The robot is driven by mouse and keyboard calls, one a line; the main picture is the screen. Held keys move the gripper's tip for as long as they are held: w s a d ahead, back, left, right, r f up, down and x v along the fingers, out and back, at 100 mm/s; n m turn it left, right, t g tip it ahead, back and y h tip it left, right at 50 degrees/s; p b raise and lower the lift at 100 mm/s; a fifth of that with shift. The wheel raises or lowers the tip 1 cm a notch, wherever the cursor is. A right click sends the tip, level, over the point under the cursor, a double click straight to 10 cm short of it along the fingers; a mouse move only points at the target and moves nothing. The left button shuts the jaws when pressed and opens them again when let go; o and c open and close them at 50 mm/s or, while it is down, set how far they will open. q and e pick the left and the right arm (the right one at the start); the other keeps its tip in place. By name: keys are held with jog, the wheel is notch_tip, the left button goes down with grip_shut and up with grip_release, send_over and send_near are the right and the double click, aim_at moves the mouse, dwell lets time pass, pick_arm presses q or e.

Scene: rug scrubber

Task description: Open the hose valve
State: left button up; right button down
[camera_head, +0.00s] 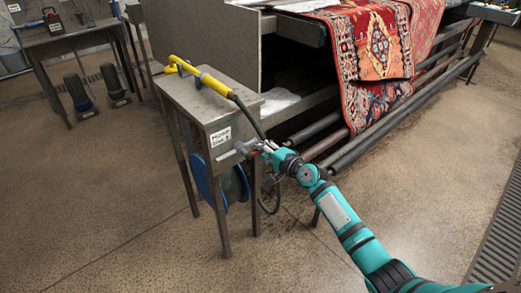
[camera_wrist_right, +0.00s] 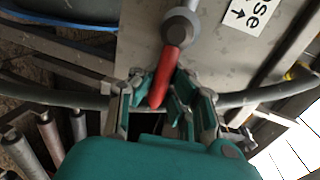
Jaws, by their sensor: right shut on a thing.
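The hose valve (camera_head: 243,147) is a grey metal fitting on the side of a small steel stand, below the edge of its top. In the right wrist view it shows as a round grey hub (camera_wrist_right: 181,27) with a red lever handle (camera_wrist_right: 163,75) slanting down from it. My right gripper (camera_head: 265,147) reaches the valve from the right. In the wrist view its fingers (camera_wrist_right: 161,90) are shut on the red handle, one on each side. My left gripper is in neither view.
The steel stand (camera_head: 185,98) carries a yellow spray wand (camera_head: 215,84) and a white hose label (camera_head: 220,137). A blue hose reel (camera_head: 203,180) hangs beneath. A dark hose loops close by my right gripper. A patterned rug (camera_head: 372,55) hangs over rollers behind. The front floor is clear.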

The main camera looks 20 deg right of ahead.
jog(key=c, duration=1.4)
grip_release()
jog(key=shift+s+d+f, duration=0.15)
jog(key=shift+s+f, duration=0.1)
jog(key=shift+o, duration=0.7)
jog(key=shift+w+r, duration=0.1)
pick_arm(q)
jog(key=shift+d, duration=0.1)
pick_arm(e)
jog(key=v, duration=1.2)
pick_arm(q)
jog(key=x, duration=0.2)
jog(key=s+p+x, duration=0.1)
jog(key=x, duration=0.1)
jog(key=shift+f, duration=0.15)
pick_arm(e)
jog(key=v, duration=0.9)
